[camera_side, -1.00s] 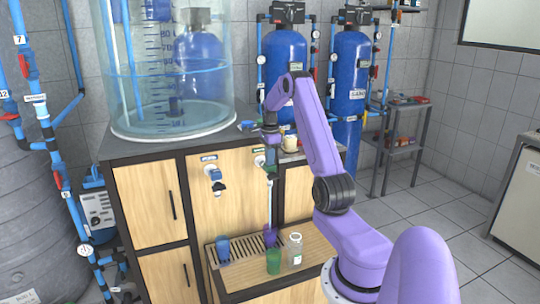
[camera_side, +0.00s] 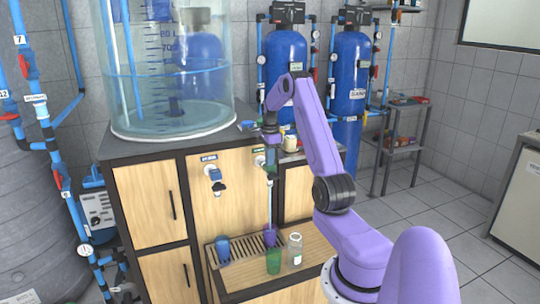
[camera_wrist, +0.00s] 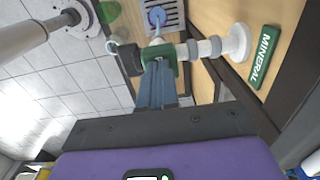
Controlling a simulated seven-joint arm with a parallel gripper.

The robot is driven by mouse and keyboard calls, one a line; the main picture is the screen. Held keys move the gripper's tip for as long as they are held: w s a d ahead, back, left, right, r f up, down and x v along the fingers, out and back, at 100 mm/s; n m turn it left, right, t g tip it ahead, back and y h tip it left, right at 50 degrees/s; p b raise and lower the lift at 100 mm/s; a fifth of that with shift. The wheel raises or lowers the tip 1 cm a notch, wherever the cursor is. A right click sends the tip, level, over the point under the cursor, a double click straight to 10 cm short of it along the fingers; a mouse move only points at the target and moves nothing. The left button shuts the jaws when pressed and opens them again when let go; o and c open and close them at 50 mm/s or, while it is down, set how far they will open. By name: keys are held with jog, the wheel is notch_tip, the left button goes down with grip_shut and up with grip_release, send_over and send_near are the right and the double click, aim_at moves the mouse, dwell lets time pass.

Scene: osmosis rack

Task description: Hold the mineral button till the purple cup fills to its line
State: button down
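The purple cup (camera_side: 270,237) stands upright on the drip grate under the mineral tap. A pale stream of water runs from the tap down into it. In the wrist view the purple cup (camera_wrist: 155,17) is seen from above; its water level and line cannot be made out. The mineral tap (camera_wrist: 165,53) has a green body on a white pipe, beside a green MINERAL sign (camera_wrist: 263,57). My gripper (camera_wrist: 159,68) has its fingers together, with their tips at the tap's green body. They hide the button, and contact is hard to see. My gripper (camera_side: 270,136) is above the tap in the side view.
A blue cup (camera_side: 222,248) stands on the left of the grate (camera_side: 245,246). Another tap (camera_side: 215,177) is on the panel to the left.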

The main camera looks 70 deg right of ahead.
jog(key=shift+s+a+f, duration=0.15)
jog(key=shift+s+f, duration=0.05)
jog(key=shift+f, duration=0.25)
notch_tip(320, 180, up, 15)
jog(key=shift+w, duration=0.2)
dwell(0.4)
